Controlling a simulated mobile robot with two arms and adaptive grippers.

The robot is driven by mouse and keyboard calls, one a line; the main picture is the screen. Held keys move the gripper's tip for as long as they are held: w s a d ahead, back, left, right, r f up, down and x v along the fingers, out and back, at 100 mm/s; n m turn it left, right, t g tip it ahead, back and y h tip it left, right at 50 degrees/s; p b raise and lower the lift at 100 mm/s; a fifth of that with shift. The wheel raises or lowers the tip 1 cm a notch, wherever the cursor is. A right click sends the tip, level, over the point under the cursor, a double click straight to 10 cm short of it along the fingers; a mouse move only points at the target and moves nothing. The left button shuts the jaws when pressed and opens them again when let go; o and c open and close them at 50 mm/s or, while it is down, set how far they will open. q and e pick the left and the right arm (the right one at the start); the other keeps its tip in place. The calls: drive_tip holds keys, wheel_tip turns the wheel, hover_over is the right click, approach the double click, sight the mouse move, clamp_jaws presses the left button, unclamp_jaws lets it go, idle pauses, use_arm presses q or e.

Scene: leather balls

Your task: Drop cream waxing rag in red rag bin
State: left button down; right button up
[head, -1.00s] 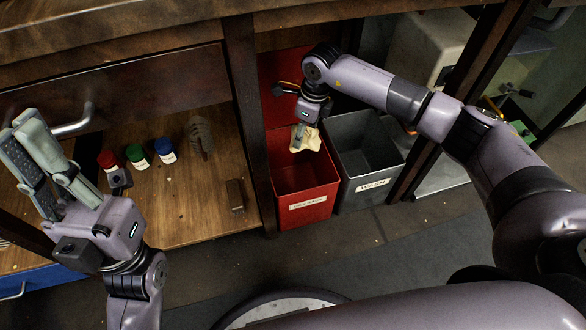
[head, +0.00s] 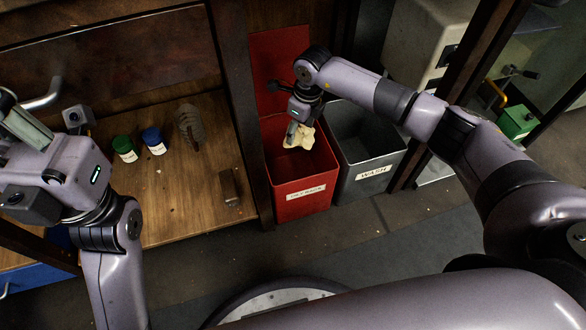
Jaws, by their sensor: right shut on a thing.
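The cream waxing rag (head: 301,139) hangs crumpled from my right gripper (head: 293,132), which is shut on it. Gripper and rag are over the open red rag bin (head: 303,203), near the back of its mouth. The red bin has a white label on its front, and its raised red lid or back panel stands behind. I cannot tell how far the rag reaches below the rim. My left gripper (head: 12,118) is at the far left and partly cut off by the picture edge; whether it is open is unclear.
A grey bin (head: 365,158) labelled WASH stands right beside the red bin. A dark wooden post (head: 244,115) stands left of the red bin. On the wooden shelf are a green jar (head: 124,149), a blue jar (head: 153,141) and a brown block (head: 229,187).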

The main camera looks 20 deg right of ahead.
drive_tip(key=o, duration=1.1)
drive_tip(key=shift+r, duration=0.15)
drive_tip(key=r, duration=0.4)
drive_tip(key=s+r, duration=0.1)
drive_tip(key=r, duration=0.2)
drive_tip(key=d+r, duration=0.1)
drive_tip(key=r, duration=0.3)
drive_tip(key=shift+s+r, duration=0.2)
drive_tip(key=shift+r, duration=0.15)
drive_tip(key=shift+f, duration=0.1)
